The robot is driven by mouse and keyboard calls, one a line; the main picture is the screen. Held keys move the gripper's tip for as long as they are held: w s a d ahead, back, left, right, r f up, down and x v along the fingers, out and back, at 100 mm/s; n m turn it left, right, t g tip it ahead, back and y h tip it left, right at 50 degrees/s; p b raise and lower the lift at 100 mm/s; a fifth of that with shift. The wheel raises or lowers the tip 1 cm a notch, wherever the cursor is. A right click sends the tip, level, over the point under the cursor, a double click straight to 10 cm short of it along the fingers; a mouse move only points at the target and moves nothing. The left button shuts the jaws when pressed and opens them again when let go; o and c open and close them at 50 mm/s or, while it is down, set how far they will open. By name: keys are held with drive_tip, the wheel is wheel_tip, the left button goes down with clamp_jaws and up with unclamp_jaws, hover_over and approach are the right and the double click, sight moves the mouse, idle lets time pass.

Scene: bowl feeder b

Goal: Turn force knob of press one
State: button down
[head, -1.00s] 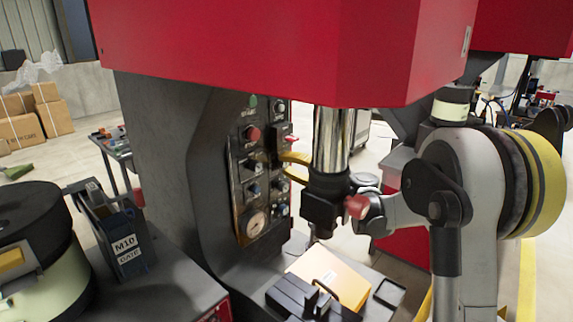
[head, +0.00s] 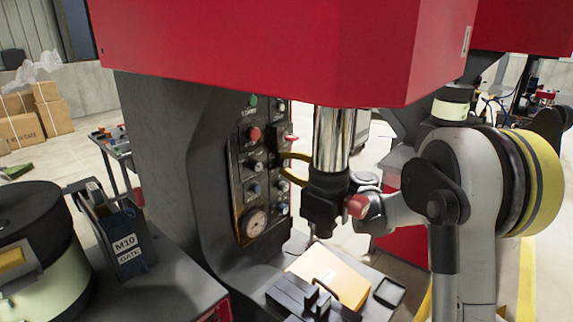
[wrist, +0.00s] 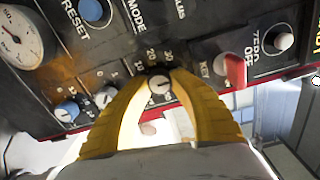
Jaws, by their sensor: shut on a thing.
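The control panel (head: 254,175) of the press faces right in the head view, with rows of buttons, knobs and a round gauge (head: 256,223). In the wrist view, a small round knob (wrist: 160,88) with a white pointer mark has a numbered scale around it; its name label is not readable. My gripper (wrist: 160,84) has two yellow fingers, shut on this knob from both sides. In the head view my gripper (head: 282,167) shows as yellow fingers against the panel, partly hidden behind the press ram (head: 332,140).
A red lever switch (wrist: 235,71) sits just right of the fingers, and blue knobs (wrist: 67,111) lie to the left. The ram's black tool end (head: 322,205) stands close to my arm. A tan block (head: 330,276) lies on the press bed below.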

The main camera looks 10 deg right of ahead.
drive_tip(key=c, duration=1.1)
unclamp_jaws()
drive_tip(key=shift+o, duration=0.2)
drive_tip(key=shift+s+d, duration=0.1)
drive_tip(key=v, duration=1.1)
drive_tip(key=shift+s+d, duration=0.2)
drive_tip(key=shift+s, duration=0.1)
